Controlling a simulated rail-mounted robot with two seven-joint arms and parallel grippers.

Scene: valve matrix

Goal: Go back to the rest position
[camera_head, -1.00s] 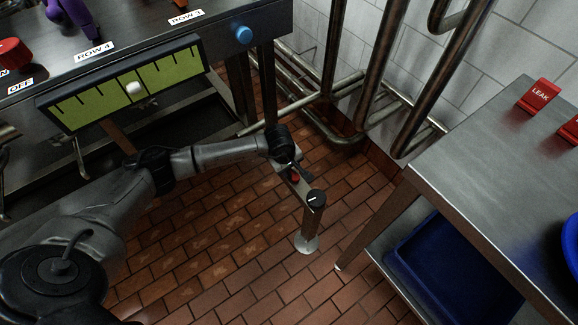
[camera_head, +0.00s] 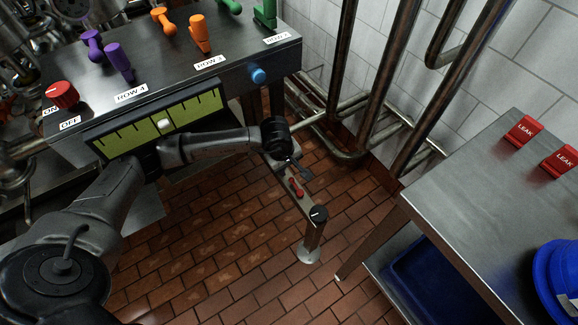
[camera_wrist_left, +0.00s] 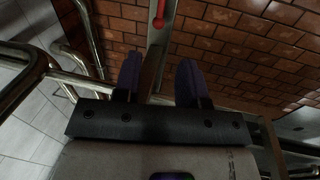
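My left arm comes in from the left and reaches over the brick floor. My left gripper (camera_head: 300,168) is at its end, in front of the console and close above the post-mounted bar. In the left wrist view its two dark fingers (camera_wrist_left: 158,82) stand apart with nothing held between them. A red handle (camera_head: 296,187) lies on the bar beyond the fingertips, and it also shows in the wrist view (camera_wrist_left: 159,14). My right gripper is in neither view.
The console (camera_head: 165,60) carries purple, orange and green valve handles, a red knob (camera_head: 62,95), a blue button (camera_head: 258,75) and a green gauge (camera_head: 190,112). A steel table (camera_head: 470,200) with red LEAK signs stands right. Pipes (camera_head: 375,90) run along the wall.

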